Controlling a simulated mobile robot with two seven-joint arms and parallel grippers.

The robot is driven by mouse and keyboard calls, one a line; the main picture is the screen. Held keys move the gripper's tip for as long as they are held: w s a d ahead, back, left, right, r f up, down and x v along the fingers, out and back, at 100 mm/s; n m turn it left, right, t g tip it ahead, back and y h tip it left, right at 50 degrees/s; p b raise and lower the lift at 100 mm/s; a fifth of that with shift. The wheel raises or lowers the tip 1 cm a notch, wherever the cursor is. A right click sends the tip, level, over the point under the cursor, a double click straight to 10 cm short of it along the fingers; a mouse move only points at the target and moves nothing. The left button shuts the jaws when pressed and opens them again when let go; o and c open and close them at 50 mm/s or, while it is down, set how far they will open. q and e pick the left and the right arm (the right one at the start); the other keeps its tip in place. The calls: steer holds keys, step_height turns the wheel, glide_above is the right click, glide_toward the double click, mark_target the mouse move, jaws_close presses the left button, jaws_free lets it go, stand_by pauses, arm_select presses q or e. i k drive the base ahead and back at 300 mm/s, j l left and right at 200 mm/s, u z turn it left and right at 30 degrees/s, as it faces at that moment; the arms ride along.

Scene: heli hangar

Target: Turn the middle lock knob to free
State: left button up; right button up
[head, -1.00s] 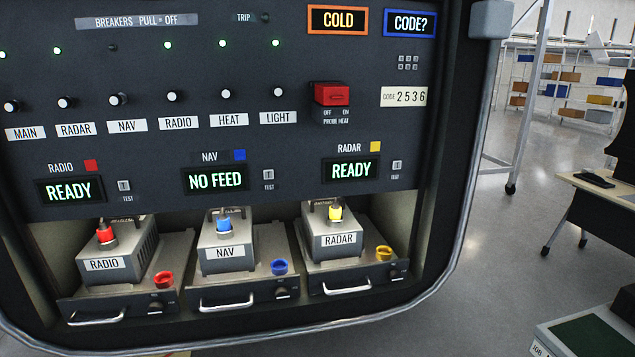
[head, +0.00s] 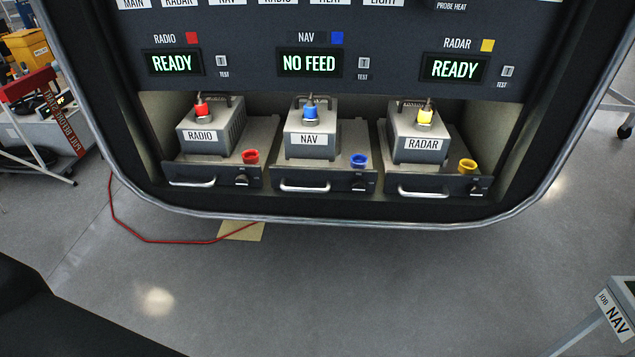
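The middle lock knob (head: 359,182) is a small black knob at the right end of the NAV tray's front (head: 330,186), below a blue ring-shaped cap (head: 359,160). It is too small to tell which way it is turned. The grey NAV unit (head: 326,148) sits on this tray with a blue connector (head: 310,113) on top. The NAV display (head: 309,64) above reads NO FEED. Neither of my grippers shows in the head view.
The RADIO unit (head: 226,146) stands left and the RADAR unit (head: 400,150) right; both displays read READY. The panel's rounded frame (head: 330,226) edges the bay. Open floor (head: 330,290) lies below, with a red cable (head: 150,239) at left. A NAV-labelled stand (head: 617,318) is at lower right.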

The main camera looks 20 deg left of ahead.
mark_target(359, 187)
steer(key=i+l+u, duration=0.45)
steer(key=l, duration=0.2)
steer(key=l+u, duration=0.2)
steer(key=i+l+u, duration=0.25)
steer(key=l, duration=0.25)
steer(key=l+u, duration=0.2)
steer(key=l, duration=0.15)
